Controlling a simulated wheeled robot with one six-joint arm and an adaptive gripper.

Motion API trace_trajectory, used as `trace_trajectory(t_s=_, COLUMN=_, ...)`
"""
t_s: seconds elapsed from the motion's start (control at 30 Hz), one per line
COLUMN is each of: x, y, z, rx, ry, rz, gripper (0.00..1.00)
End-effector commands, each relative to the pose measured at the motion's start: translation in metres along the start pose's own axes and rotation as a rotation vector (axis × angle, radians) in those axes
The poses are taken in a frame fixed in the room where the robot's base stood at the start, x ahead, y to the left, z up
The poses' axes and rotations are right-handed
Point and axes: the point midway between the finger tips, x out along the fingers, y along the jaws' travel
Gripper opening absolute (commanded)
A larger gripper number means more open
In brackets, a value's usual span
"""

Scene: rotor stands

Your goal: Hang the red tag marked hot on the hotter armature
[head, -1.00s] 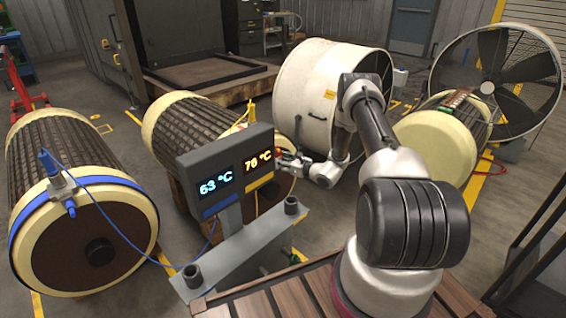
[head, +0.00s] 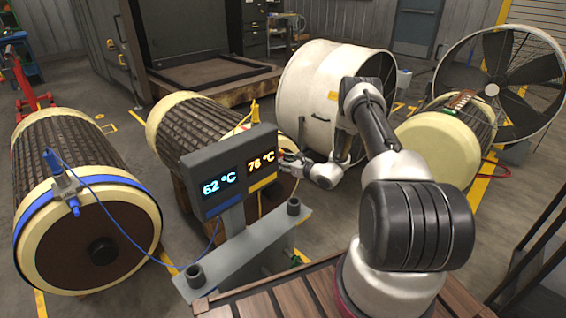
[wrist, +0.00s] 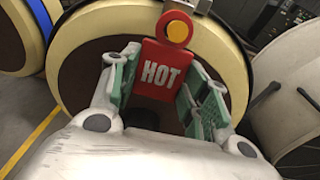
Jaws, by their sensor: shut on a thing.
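My gripper (wrist: 160,95) is shut on the red tag (wrist: 161,72), which reads HOT and has a yellow-orange round spot near its top. The tag stands upright in front of the end face of the middle armature (wrist: 85,70), close to a pale clamp at its top rim; I cannot tell whether they touch. In the head view the gripper is partly hidden behind the display (head: 205,160). The display reads 62 °C over blue and 76 °C over yellow. A yellow cable runs to the middle armature (head: 180,125), a blue one to the left armature (head: 70,150).
A third armature (head: 430,145) lies at the right, before a large fan (head: 515,75). A white drum housing (head: 310,95) stands behind my arm. The display's grey stand (head: 245,255) is close in front. Bare floor shows between the left and middle armatures.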

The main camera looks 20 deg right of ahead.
Motion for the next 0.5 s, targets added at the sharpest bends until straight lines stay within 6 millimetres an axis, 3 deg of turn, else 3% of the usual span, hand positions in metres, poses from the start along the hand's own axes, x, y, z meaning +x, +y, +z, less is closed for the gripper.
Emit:
trace_trajectory(t_s=0.27, x=0.0003, y=-0.0001, z=-0.0017, rx=0.000, ry=0.000, rz=0.000, gripper=0.21)
trace_trajectory(t_s=0.3, x=0.0003, y=-0.0001, z=-0.0017, rx=0.000, ry=0.000, rz=0.000, gripper=0.53)
trace_trajectory(t_s=0.4, x=0.0003, y=-0.0001, z=-0.0017, rx=0.000, ry=0.000, rz=0.000, gripper=0.71)
trace_trajectory(t_s=0.5, x=0.0003, y=0.0000, z=-0.0017, rx=0.000, ry=0.000, rz=0.000, gripper=0.71)
